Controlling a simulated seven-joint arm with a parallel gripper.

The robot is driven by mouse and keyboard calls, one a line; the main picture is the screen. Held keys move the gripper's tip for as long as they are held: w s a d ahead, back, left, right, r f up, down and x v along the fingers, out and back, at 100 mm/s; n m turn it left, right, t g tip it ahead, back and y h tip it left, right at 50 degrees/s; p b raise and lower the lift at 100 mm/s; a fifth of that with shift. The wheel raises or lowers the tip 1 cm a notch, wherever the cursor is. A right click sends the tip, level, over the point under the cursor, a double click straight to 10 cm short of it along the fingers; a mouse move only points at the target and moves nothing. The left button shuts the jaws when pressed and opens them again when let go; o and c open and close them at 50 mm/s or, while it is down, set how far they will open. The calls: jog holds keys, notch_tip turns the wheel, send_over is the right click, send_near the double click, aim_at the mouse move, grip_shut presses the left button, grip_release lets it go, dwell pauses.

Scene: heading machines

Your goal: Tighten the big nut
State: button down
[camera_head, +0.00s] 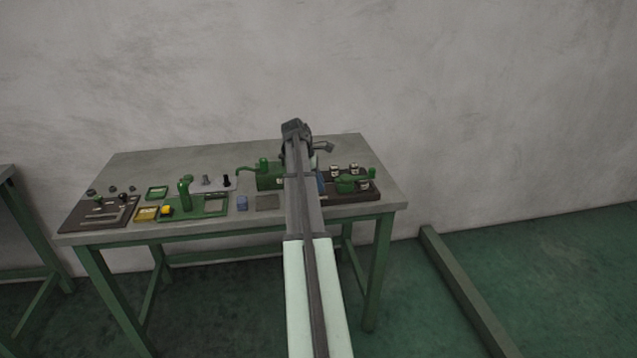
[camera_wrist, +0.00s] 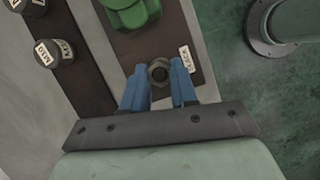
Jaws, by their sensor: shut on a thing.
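A dark nut (camera_wrist: 158,72) with a round centre sits on a brown plate (camera_wrist: 178,25), beside a white label that seems to read BACK (camera_wrist: 185,57). My gripper (camera_wrist: 159,78) has its two blue fingers on either side of the nut and is shut on it. In the head view my arm covers most of the gripper and the nut; only a bit of blue finger (camera_head: 320,183) shows.
A green part (camera_wrist: 130,12) stands on the plate just beyond the nut. Black knobs with white labels (camera_wrist: 62,52) stand on a dark strip to the left. The grey workbench (camera_head: 130,165) carries several green fixtures and trays left of my arm.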

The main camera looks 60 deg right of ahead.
jog(key=m, duration=0.1)
jog(key=m+y, duration=0.1)
jog(key=m, duration=0.2)
jog(key=shift+w+d+m+g+y, duration=0.15)
jog(key=shift+d+m+g+y, duration=0.15)
jog(key=shift+g+y, duration=0.1)
jog(key=m+y, duration=0.1)
jog(key=m, duration=0.3)
jog(key=shift+m+y, duration=0.4)
jog(key=c, duration=0.9)
grip_release()
